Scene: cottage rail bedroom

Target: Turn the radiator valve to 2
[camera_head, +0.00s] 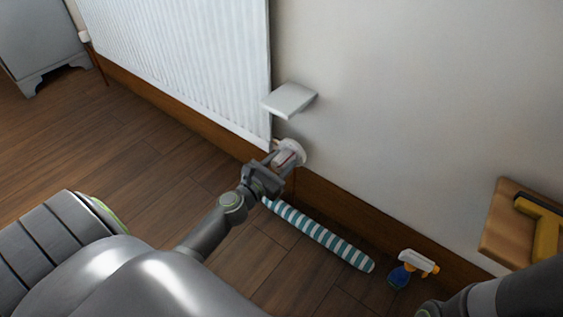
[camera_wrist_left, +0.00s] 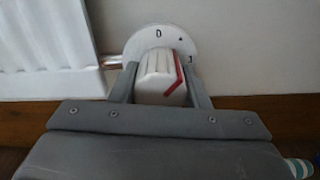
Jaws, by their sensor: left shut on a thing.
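The white radiator (camera_head: 185,60) hangs on the wall, and its edge shows in the left wrist view (camera_wrist_left: 45,45). The radiator valve (camera_head: 289,153) sits at its lower right corner. In the left wrist view the valve knob (camera_wrist_left: 160,76) is white with a red pointer line on its right side. A white dial plate (camera_wrist_left: 148,40) behind it carries dark marks; one looks like 0, the others are too small to read surely. My left gripper (camera_head: 277,164) is shut on the knob, one finger on each side. My right gripper is not in view; part of my right arm shows at bottom right.
A small white shelf (camera_head: 290,99) juts from the wall just above the valve. A striped draught roll (camera_head: 318,235) lies on the floor below.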

